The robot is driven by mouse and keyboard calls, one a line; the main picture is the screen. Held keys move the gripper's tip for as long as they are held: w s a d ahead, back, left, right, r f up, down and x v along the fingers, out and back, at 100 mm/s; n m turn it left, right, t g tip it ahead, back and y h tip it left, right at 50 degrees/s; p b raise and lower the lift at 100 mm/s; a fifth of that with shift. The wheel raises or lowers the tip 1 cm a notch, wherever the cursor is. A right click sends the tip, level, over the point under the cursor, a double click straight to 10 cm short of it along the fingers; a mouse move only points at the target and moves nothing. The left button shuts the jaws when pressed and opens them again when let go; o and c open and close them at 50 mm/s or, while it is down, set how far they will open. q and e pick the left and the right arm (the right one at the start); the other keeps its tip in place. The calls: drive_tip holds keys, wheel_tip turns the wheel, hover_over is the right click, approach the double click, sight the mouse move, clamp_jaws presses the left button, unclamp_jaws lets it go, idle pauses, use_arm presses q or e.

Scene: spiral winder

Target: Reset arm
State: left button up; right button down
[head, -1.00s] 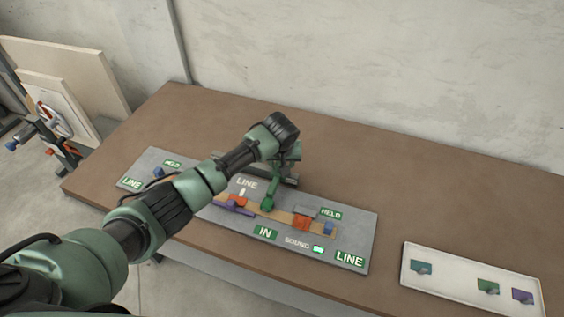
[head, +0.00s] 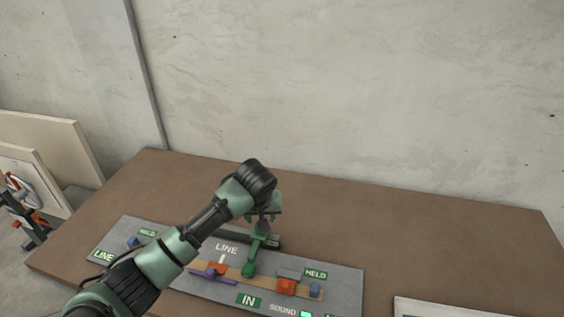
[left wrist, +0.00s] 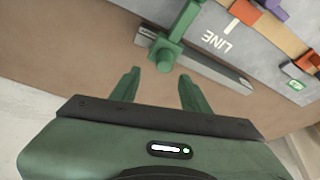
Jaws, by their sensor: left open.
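A grey panel (head: 345,285) lies on the brown table, marked LINE, HELD, IN and SOUND. On it a green arm piece (head: 249,268) reaches across a tan strip (head: 268,282) towards a dark bar (head: 268,241) at the back. In the left wrist view the green arm piece (left wrist: 180,30) ends in a square block and post just beyond my fingertips. My left gripper (left wrist: 160,84) is open, with nothing between its fingers. In the head view it hangs above the back of the panel, partly hidden by my wrist. My right gripper is not in view.
Orange blocks (head: 286,287), a purple piece (head: 212,277) and blue blocks (head: 134,242) sit on the panel. A pale tray (head: 430,306) is cut off at the lower right.

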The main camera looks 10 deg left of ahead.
use_arm(q)
drive_tip(key=s+d+f+m, duration=0.1)
drive_tip(key=s+f, duration=0.1)
drive_tip(key=s, duration=0.3)
drive_tip(key=s+d+f+m+h, duration=0.1)
drive_tip(key=s+d+f, duration=0.1)
drive_tip(key=s, duration=0.3)
drive_tip(key=s+d+f+m+h, duration=0.1)
drive_tip(key=s+f, duration=0.2)
drive_tip(key=s, duration=0.2)
drive_tip(key=shift+s+d+f, duration=0.25)
drive_tip(key=shift+s+d, duration=0.05)
drive_tip(key=shift+s, duration=0.05)
drive_tip(key=s+a+m, duration=0.1)
drive_tip(key=s+a, duration=0.4)
drive_tip(key=s, duration=0.5)
drive_tip(key=s+a+m, duration=0.1)
drive_tip(key=s+a, duration=0.3)
drive_tip(key=s, duration=0.6)
wheel_tip(320, 180, down, 27)
drive_tip(key=s+g+b, duration=0.2)
drive_tip(key=b, duration=0.1)
drive_tip(key=s+a+f+g+y+b, duration=0.1)
drive_tip(key=s+a+f+b, duration=0.1)
drive_tip(key=s+f, duration=1.4)
wheel_tip(320, 180, down, 3)
drive_tip(key=shift+s+a+r, duration=0.1)
drive_tip(key=shift+s+a, duration=0.25)
drive_tip(key=shift+a, duration=0.1)
